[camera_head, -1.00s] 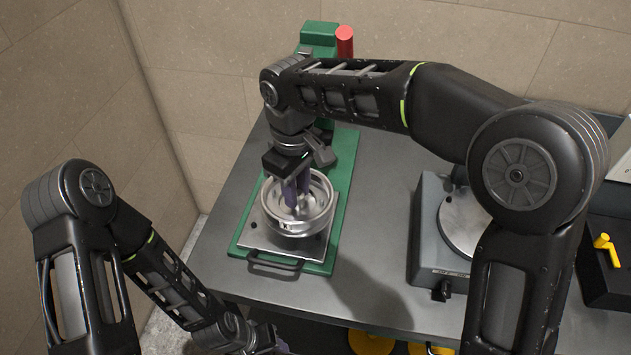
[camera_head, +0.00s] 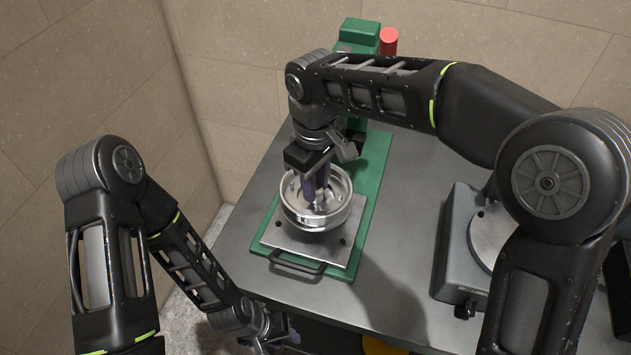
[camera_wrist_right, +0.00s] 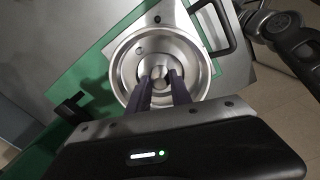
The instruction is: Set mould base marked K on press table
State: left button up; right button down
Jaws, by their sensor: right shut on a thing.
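The mould base, a round silver metal bowl (camera_head: 339,216) with a raised centre post, is over the square metal plate of the press table (camera_head: 285,243). I cannot tell whether it rests on the plate or hangs just above it. My right gripper (camera_head: 314,198) points down into the bowl. In the right wrist view its purple fingers (camera_wrist_right: 162,86) are shut on the centre post, and the bowl's rim (camera_wrist_right: 122,60) surrounds them. My left gripper (camera_head: 282,341) is low at the bottom edge, largely hidden, its fingers unclear.
The plate sits on a green press base (camera_head: 372,185) with a black front handle (camera_head: 297,266) and a green column (camera_head: 357,33) behind. A grey device with a round disc (camera_head: 488,236) stands to the right. The grey tabletop (camera_head: 400,235) between them is clear.

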aim_at(316, 203)
jog(key=shift+f+b, duration=1)
jog(key=shift+f, duration=0.25)
jog(key=shift+f+b, duration=0.8)
jog(key=shift+f, duration=0.5)
jog(key=shift+f, duration=0.3)
jog(key=c, duration=1.1)
grip_release()
jog(key=shift+f, duration=0.1)
jog(key=shift+s+f, duration=0.1)
